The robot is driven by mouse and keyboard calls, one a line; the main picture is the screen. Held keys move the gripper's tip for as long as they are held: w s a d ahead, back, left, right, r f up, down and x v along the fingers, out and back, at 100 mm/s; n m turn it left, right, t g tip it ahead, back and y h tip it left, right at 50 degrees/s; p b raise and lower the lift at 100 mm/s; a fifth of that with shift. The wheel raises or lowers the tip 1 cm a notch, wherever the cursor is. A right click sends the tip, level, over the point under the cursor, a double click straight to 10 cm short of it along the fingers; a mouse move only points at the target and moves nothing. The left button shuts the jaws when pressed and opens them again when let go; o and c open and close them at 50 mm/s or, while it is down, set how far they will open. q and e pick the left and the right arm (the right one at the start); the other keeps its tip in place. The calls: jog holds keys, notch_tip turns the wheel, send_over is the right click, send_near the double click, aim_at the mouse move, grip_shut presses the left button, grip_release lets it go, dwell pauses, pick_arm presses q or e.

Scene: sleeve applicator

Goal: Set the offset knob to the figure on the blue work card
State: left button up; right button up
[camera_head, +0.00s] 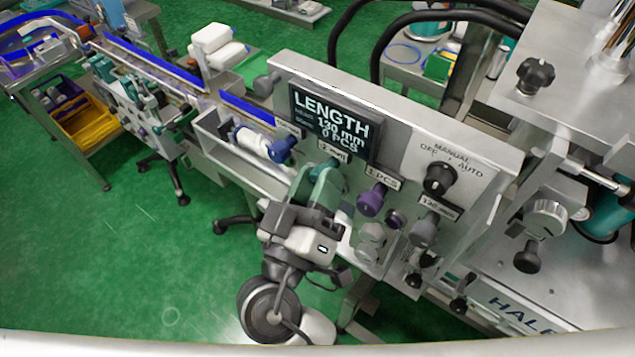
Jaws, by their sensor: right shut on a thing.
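My right gripper (318,182) is at the front of the grey control panel (400,130), with its teal fingers shut on a teal knob (329,163). That knob is mostly hidden by the fingers, so its pointer cannot be seen. A small label (333,152) just above it seems to read "-2 mm", but the print is small. The dark display (335,122) above reads LENGTH, 130 mm and 0 PCS. I cannot make out a blue work card with a figure. My left gripper is not in view.
A conveyor (150,65) runs off to the back left. Green floor lies open at left.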

jog(key=n, duration=0.1)
jog(key=n+y, duration=0.1)
jog(key=shift+r+n+p, duration=0.2)
jog(key=shift+n+p, duration=0.1)
jog(key=shift+r+n+y+p, duration=0.1)
jog(key=shift+n+y+p, duration=0.55)
jog(key=shift+n, duration=0.55)
jog(key=n+y+p, duration=0.1)
jog(key=n+p, duration=0.1)
jog(key=n, duration=0.1)
jog(key=shift+d+n+g, duration=0.1)
jog(key=shift+n+g, duration=0.2)
jog(key=shift+g, duration=0.1)
jog(key=shift+n+g+y+p, duration=0.45)
jog(key=shift+n+p, duration=0.5)
jog(key=shift+n, duration=0.15)
